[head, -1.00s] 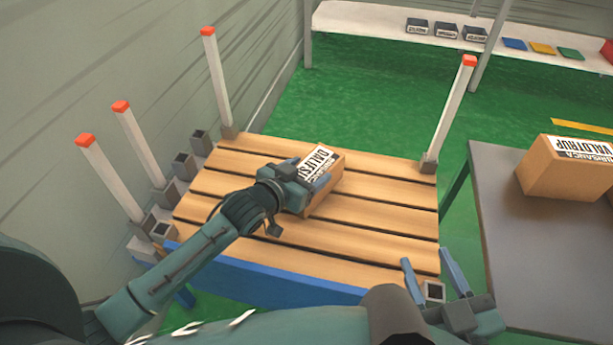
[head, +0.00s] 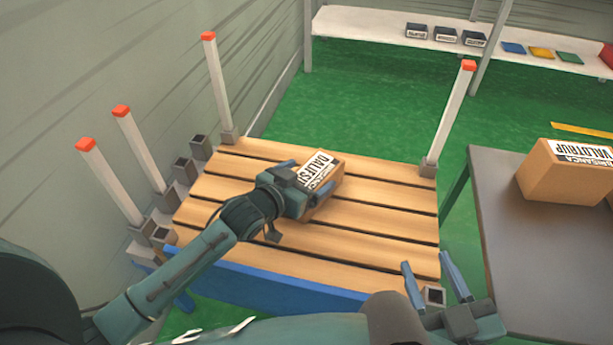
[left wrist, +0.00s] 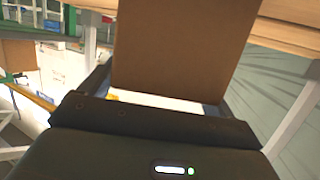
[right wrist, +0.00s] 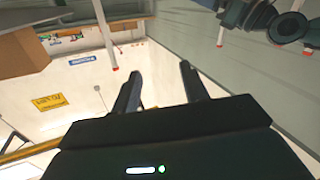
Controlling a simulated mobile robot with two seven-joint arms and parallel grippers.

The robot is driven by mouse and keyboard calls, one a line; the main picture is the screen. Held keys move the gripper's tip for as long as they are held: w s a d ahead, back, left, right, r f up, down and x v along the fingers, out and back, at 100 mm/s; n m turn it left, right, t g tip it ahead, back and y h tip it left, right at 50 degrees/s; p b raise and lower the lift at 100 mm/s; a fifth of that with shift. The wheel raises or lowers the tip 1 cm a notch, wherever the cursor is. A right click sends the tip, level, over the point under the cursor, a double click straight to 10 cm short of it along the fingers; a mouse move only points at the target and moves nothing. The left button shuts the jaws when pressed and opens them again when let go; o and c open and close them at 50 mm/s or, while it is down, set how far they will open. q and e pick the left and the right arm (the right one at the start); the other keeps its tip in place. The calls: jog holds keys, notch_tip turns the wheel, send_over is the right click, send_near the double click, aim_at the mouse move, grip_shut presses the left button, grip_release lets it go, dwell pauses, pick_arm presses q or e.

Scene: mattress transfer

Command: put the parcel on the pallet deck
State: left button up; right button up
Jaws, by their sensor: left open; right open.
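A brown parcel (head: 328,176) with a white label reading "DALIFS..." rests on the slatted wooden pallet deck (head: 370,225), near its middle. My left gripper (head: 304,185) is open around the parcel's near left side, with a finger on either side of it. In the left wrist view the parcel (left wrist: 182,50) fills the space between the fingers. My right gripper (head: 436,272) is open and empty at the deck's near right corner. It also shows empty in the right wrist view (right wrist: 160,85).
White posts with orange tips (head: 217,85) stand at the deck's left side and far right corner (head: 450,115). A grey table (head: 500,215) at right holds another parcel (head: 565,175). A shelf (head: 370,25) stands behind. The deck's right half is clear.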

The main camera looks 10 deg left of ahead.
pick_arm(q)
jog(key=p+v, duration=0.2)
jog(key=v, duration=0.5)
pick_arm(e)
jog(key=shift+s+d+f+m+g+h, duration=0.15)
jog(key=shift+d+m+g+h, duration=0.3)
jog(key=shift+g+h, duration=0.3)
pick_arm(q)
jog(key=shift+s+r, duration=0.15)
jog(key=shift+r, duration=0.05)
